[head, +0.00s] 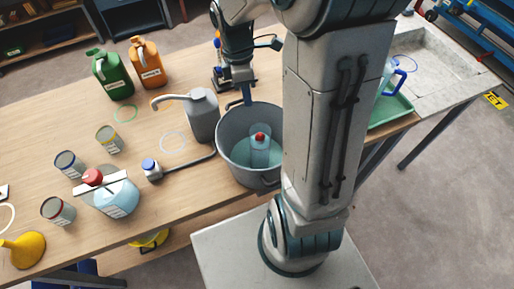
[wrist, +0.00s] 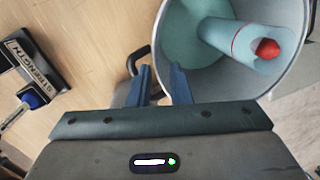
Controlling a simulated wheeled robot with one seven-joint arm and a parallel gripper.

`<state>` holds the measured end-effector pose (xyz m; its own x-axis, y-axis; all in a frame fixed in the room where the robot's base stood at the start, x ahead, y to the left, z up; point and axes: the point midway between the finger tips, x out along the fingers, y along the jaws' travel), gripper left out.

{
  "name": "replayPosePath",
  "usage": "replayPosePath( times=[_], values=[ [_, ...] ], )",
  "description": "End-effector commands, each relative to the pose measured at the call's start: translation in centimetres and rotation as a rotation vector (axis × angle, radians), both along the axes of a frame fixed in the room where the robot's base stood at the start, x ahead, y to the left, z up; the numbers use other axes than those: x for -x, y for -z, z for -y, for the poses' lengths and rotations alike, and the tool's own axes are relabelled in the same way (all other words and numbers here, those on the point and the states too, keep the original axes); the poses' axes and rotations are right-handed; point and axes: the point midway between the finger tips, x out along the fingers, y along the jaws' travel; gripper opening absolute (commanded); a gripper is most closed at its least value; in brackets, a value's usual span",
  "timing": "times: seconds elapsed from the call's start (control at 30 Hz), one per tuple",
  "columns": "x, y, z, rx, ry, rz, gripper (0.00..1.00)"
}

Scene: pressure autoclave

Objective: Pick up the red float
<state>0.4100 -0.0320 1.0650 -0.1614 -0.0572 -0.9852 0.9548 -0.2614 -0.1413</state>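The red float (head: 260,137) is a small red rounded piece at the top of a pale cylinder (head: 260,155) standing in the grey pot (head: 228,150). In the wrist view the float (wrist: 267,48) shows at the upper right, at the cylinder's near end, inside the pot (wrist: 165,40). In the head view my gripper (head: 246,95) is at the pot's far rim, away from the float. Whether the fingers touch the rim or handle is unclear.
The pot's dark handle (wrist: 138,60) is close to my fingers. A grey jug (head: 201,115) stands left of the pot. Green (head: 112,75) and orange (head: 147,63) canisters stand farther back. Several jars and a flask (head: 115,197) are on the left. A sink (head: 440,65) is at right.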

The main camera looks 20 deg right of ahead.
Motion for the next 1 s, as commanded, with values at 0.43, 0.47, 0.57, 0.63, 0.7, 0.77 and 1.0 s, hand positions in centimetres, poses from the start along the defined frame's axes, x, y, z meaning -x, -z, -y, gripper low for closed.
replayPosePath(
  times=[0.43, 0.47, 0.57, 0.63, 0.7, 0.77, 1.0],
  values=[
    [1.1, 4.7, 1.0, 0.0, -0.001, -0.004, 0.18],
    [1.1, 5.0, 1.0, -0.001, -0.001, -0.002, 0.18],
    [1.2, 5.5, 1.1, 0.001, -0.001, -0.001, 0.18],
    [1.2, 5.6, 1.1, 0.0, 0.0, 0.001, 0.18],
    [1.2, 5.6, 1.1, 0.0, 0.0, 0.001, 0.18],
    [1.2, 5.6, 1.1, 0.0, 0.0, 0.001, 0.18],
    [1.2, 5.6, 1.1, 0.0, 0.0, 0.001, 0.0]
  ],
)
